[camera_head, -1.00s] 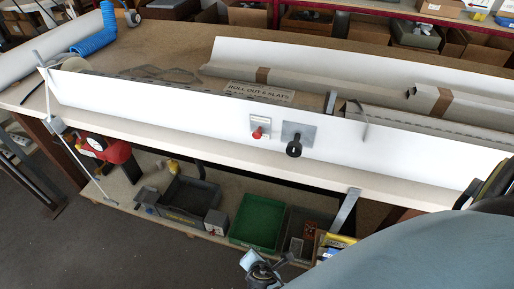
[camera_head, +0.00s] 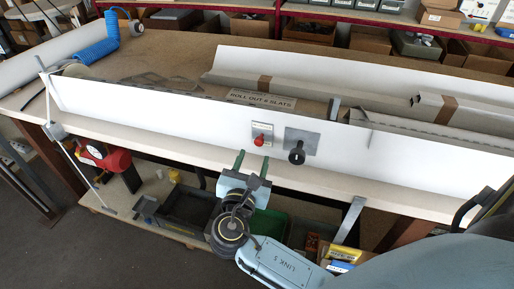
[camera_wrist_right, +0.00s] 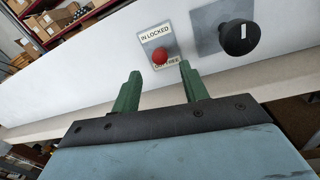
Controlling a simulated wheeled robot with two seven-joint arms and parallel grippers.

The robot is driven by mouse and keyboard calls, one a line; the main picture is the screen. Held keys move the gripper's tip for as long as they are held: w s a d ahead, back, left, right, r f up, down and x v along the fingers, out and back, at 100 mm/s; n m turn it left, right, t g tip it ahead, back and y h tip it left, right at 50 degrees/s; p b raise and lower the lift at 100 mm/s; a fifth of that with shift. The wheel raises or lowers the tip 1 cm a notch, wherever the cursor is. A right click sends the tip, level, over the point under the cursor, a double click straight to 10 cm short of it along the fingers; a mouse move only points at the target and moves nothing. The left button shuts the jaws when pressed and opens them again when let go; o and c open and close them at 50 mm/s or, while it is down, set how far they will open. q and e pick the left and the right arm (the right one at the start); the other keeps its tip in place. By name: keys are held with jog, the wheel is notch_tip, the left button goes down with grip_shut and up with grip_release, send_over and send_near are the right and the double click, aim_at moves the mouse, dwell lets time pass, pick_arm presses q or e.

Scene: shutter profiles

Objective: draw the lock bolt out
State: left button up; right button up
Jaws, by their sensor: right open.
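The lock bolt shows as a red knob (camera_head: 259,140) on a small labelled plate (camera_head: 267,129) on the white front panel. In the right wrist view the red knob (camera_wrist_right: 159,56) sits between lines reading "IN LOCKED" and, partly hidden, a line ending in "FREE". My right gripper (camera_head: 252,155) is open and empty, just below and in front of the knob. In the wrist view its two green fingers (camera_wrist_right: 158,80) stand apart, with the knob ahead of the gap between them, not touching. My left gripper is not in view.
A black knob (camera_head: 297,155) on a grey plate (camera_head: 311,138) is right of the red knob. The white panel (camera_head: 150,112) stands along the bench's front edge (camera_head: 140,142). Grey slats (camera_head: 290,90) and a "ROLL OUT 6 SLATS" sign (camera_head: 262,99) lie behind it.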

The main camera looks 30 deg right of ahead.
aim_at(258, 144)
jog(key=x, duration=0.5)
jog(key=shift+w+d, duration=0.1)
grip_shut()
